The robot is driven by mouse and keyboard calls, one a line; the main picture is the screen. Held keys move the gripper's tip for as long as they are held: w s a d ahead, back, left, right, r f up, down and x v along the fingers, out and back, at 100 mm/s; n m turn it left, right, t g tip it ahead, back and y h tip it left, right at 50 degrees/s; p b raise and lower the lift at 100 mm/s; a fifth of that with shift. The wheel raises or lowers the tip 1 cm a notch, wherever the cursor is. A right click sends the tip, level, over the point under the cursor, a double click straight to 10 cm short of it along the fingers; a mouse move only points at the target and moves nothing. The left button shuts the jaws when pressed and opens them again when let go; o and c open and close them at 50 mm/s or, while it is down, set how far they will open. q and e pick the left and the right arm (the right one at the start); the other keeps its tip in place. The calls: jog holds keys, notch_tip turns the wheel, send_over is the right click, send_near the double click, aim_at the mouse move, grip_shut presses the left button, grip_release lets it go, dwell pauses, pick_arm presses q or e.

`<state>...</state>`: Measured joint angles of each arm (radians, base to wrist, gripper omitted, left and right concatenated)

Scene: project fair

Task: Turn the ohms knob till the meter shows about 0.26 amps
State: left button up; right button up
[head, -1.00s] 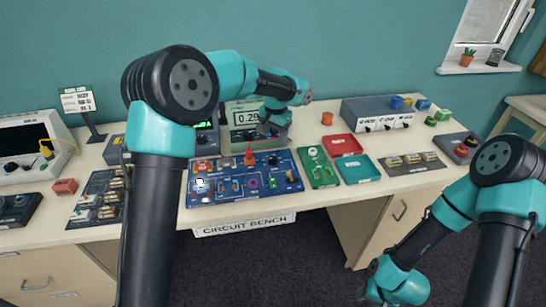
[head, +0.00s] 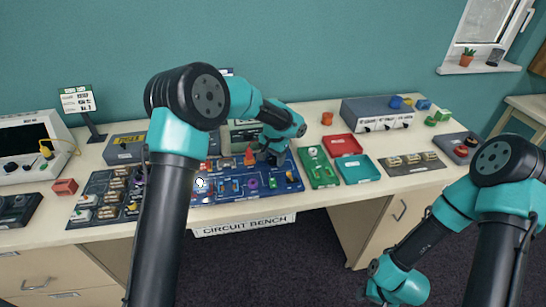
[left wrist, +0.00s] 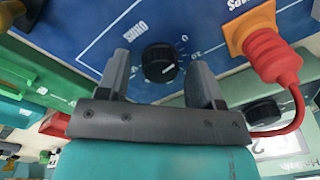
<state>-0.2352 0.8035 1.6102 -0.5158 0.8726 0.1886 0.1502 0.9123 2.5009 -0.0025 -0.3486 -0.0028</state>
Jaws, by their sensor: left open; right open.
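The black ohms knob (left wrist: 160,62) sits on the blue circuit board (left wrist: 75,22), beside its printed OHMS label and scale. My left gripper (left wrist: 162,66) is open, with one finger on each side of the knob; I cannot tell whether they touch it. In the head view my left gripper (head: 268,158) is low over the right part of the board (head: 225,208) and hides the knob. The meter (head: 240,134) is mostly behind my left arm there, so its reading is hidden. The left wrist view shows part of its display (left wrist: 284,146). My right gripper is out of view.
A red plug (left wrist: 270,55) with a red lead stands close to the left gripper; it also shows in the head view (head: 249,156). A green board (head: 320,170) and red and green trays (head: 352,165) lie to the right.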

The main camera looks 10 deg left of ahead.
pick_arm(q)
jog(key=shift+c, duration=0.3)
jog(key=c, duration=0.9)
jog(key=shift+o, duration=0.2)
jog(key=shift+m, duration=1.5)
jog(key=o, duration=0.9)
jog(key=shift+r, duration=0.1)
